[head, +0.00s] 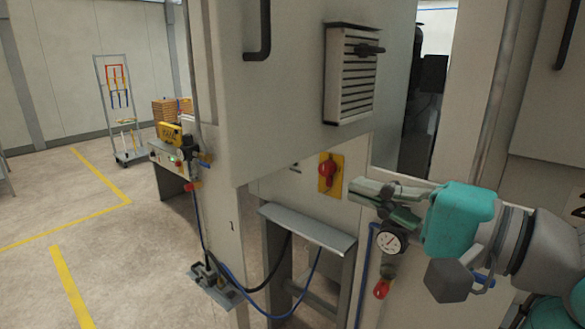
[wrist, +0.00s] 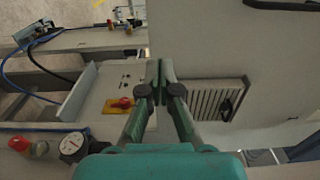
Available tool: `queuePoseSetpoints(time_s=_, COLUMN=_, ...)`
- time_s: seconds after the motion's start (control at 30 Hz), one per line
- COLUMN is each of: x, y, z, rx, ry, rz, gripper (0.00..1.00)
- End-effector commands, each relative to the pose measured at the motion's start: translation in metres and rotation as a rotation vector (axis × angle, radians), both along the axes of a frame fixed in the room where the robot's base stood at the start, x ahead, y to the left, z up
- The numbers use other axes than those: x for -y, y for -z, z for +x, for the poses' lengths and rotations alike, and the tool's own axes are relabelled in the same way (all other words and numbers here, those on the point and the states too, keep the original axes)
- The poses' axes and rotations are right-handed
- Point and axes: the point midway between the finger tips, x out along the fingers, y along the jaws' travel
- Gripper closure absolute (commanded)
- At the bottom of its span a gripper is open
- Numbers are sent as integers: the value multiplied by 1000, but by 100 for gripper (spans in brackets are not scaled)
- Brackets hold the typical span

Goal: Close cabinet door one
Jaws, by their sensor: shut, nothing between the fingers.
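A large pale grey cabinet door panel (head: 290,110) fills the upper middle of the head view. It has a black bar handle (head: 258,30) at its upper left and a louvred vent (head: 350,85) with a black knob on its right part. My gripper (head: 357,190) is shut and empty, below the vent and right of a red knob on a yellow plate (head: 328,172). In the wrist view, my gripper's fingertips (wrist: 160,66) overlap the panel's left edge; contact is unclear.
A pressure gauge (head: 390,240) and a red valve knob (head: 381,289) sit just below my gripper. A small metal shelf (head: 307,226) and hoses lie lower left. Another grey panel with a black handle (head: 567,35) stands at right. Open floor (head: 150,260) lies left.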

Motion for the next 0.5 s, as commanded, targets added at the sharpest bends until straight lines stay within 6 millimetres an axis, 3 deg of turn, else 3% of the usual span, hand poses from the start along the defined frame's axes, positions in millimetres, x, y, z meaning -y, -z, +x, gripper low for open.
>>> queuePoseSetpoints(time_s=0.27, x=-16, y=-2, z=11, rx=-4, ry=-7, rz=-2, gripper=100)
queuePoseSetpoints(time_s=0.5, x=-50, y=-2, z=38, rx=-3, ry=-8, rz=-2, gripper=100)
